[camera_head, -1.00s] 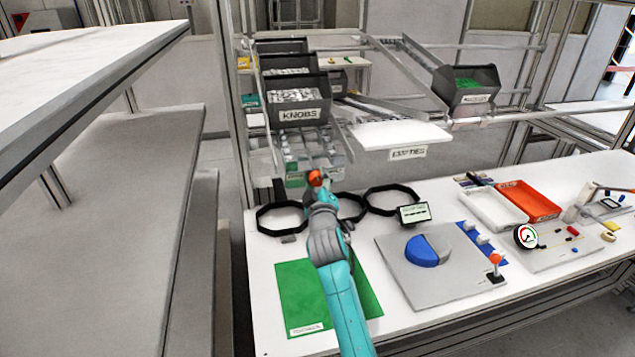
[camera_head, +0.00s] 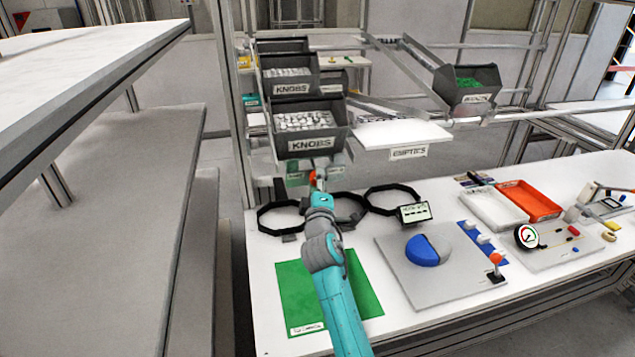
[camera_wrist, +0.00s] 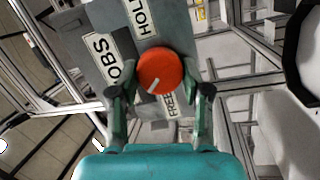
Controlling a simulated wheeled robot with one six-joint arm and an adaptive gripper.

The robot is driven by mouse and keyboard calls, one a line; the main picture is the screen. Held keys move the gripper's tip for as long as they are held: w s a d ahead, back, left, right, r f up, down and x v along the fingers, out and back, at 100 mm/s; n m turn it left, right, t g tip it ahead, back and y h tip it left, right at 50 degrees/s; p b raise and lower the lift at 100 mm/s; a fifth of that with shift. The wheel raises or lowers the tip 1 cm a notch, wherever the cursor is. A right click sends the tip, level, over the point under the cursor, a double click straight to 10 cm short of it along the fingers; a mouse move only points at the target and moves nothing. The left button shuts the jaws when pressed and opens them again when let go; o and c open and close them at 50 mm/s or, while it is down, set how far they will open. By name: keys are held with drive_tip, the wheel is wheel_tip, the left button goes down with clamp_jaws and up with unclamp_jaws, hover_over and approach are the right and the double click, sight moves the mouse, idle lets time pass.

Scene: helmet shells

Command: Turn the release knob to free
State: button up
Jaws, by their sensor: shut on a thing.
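The release knob (camera_wrist: 160,70) is a round orange-red knob with a white pointer line, on a grey plate (camera_wrist: 106,35). The plate carries a partly covered "HOL..." label (camera_wrist: 145,14) above the knob and a "FREE" label (camera_wrist: 171,104) below it. The pointer slants down and left, toward the lower side. My gripper (camera_wrist: 162,88) is shut on the knob, one finger at each side. In the head view the knob shows as a small red spot (camera_head: 313,177) at my arm's end, largely hidden by the arm.
A KNOBS bin (camera_head: 310,146) full of pale pieces stands low on the chute, just above my gripper, with another KNOBS bin (camera_head: 291,90) behind. Black rings (camera_head: 392,188) lie on the table nearby. A green mat (camera_head: 293,292) lies under my arm.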

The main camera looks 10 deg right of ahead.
drive_tip(key=shift+n, duration=0.5)
idle(0.3)
drive_tip(key=o, duration=1.1)
drive_tip(key=shift+o, duration=0.2)
drive_tip(key=shift+s+f, duration=0.1)
drive_tip(key=v, duration=1.1)
drive_tip(key=shift+s, duration=0.35)
drive_tip(key=shift+a+f, duration=0.15)
drive_tip(key=shift+f, duration=0.05)
